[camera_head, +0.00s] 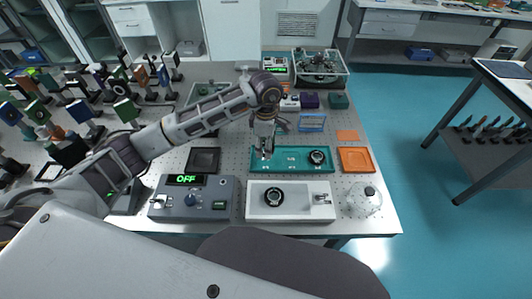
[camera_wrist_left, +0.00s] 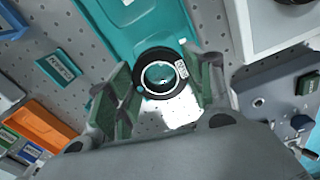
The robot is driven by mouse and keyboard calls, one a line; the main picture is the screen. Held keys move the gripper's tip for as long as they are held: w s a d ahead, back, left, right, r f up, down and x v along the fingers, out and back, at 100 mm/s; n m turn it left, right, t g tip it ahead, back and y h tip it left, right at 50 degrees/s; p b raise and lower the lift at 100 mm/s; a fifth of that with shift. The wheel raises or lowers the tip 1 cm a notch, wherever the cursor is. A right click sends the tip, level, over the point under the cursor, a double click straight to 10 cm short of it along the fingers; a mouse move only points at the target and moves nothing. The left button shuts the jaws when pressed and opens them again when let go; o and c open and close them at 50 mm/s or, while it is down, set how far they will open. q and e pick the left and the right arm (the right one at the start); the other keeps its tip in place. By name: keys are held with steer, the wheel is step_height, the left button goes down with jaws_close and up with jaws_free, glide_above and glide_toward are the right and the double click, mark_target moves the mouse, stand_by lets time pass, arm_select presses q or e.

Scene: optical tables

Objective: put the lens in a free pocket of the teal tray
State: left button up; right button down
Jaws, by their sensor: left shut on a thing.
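The teal tray (camera_head: 291,166) lies on the optical table, with a black-ringed lens (camera_head: 317,157) in its right pocket. My left gripper (camera_head: 264,154) points down over the tray's left end. In the left wrist view its two green-padded fingers (camera_wrist_left: 162,88) are shut on a black-ringed lens (camera_wrist_left: 160,58). Part of the teal tray (camera_wrist_left: 122,22) shows beyond that lens. In the head view the held lens is too small to make out clearly. How high it is above the tray I cannot tell. My right gripper is not in view.
A white fixture (camera_head: 298,210) with a black ring stands in front of the tray. A grey box reading OFF (camera_head: 192,205) is at front left. An orange tray (camera_head: 357,160) lies right of the teal tray, and a dark tray (camera_head: 203,160) left. Several mounted optics crowd the far left.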

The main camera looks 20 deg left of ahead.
arm_select(q)
steer(key=shift+f, duration=1.25)
step_height(320, 180, down, 2)
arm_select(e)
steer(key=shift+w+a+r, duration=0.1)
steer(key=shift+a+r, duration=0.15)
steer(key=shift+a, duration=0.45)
arm_select(q)
steer(key=shift+f, duration=0.2)
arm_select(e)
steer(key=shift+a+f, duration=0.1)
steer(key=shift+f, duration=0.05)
